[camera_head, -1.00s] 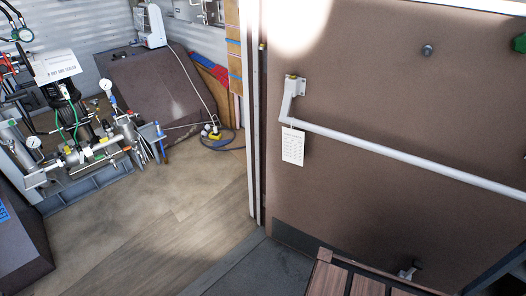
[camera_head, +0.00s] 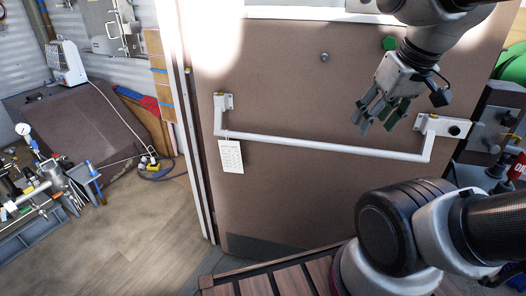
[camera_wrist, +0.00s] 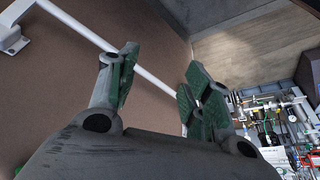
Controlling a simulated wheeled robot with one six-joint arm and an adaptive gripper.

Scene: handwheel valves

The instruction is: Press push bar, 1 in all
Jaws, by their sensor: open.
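The push bar (camera_head: 310,144) is a long white-grey tube across a brown door (camera_head: 270,95). My gripper (camera_head: 378,114) is in front of the door, above the bar's right half in the picture. Its fingers are spread and empty. In the wrist view, the bar (camera_wrist: 80,22) runs slanting behind my open gripper (camera_wrist: 160,62), and one finger hides part of it. I see no contact; the exact gap cannot be told.
A white paper tag (camera_head: 231,156) hangs near the bar's left end. A slatted wooden surface (camera_head: 270,281) lies in front of the door. Pipework with gauges (camera_head: 45,180) stands at the left. Grey panels with a red sign (camera_head: 518,168) are at the right. Open floor (camera_head: 145,225) lies left of the door.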

